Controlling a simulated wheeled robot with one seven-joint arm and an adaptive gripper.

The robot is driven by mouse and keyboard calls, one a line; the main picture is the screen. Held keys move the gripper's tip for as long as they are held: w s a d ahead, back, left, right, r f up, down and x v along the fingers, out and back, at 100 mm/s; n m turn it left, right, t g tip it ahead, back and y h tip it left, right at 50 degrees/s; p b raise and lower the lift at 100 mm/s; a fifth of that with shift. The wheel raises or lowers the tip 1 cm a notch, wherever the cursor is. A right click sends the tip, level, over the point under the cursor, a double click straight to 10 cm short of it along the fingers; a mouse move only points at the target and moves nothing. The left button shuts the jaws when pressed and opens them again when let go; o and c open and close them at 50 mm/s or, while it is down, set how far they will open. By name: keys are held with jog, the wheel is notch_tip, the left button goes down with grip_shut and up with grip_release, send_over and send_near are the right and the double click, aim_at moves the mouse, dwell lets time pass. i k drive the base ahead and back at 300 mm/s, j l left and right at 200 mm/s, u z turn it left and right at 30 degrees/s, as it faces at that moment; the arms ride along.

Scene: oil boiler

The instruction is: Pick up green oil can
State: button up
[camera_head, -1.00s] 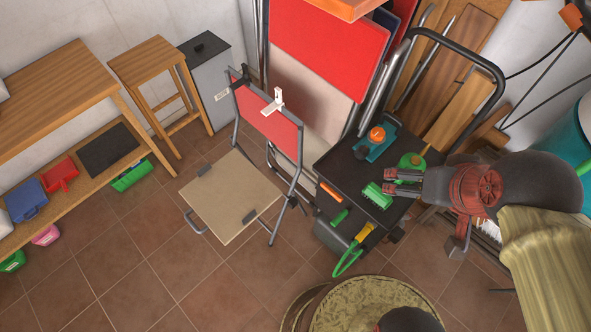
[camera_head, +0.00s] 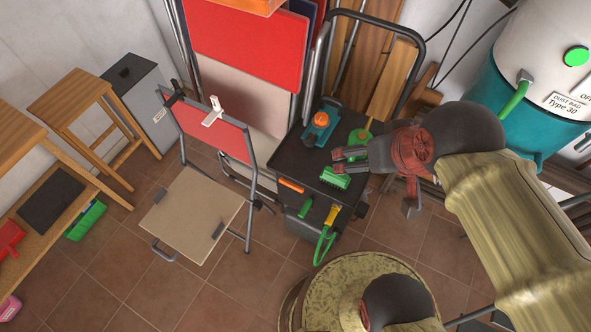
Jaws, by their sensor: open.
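The green oil can (camera_head: 359,137) stands on the black-topped cart, with its thin spout pointing up. My gripper (camera_head: 335,161) is at the cart, just in front of and to the left of the can, with its fingers pointing left. The gripper is open with nothing between its fingers. It partly covers the lower right of the can. I cannot tell how high the fingers are above the cart top.
The cart top (camera_head: 290,155) also holds a teal and orange tool (camera_head: 318,128), a green brush (camera_head: 335,178) and an orange-handled item (camera_head: 291,185). Boards and a metal frame are behind the cart.

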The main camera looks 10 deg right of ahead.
aim_at(358, 135)
jog(key=l+z, duration=0.15)
jog(key=z, duration=0.2)
jog(key=k+l+z, duration=0.1)
jog(key=l+z, duration=0.25)
jog(key=z, duration=0.35)
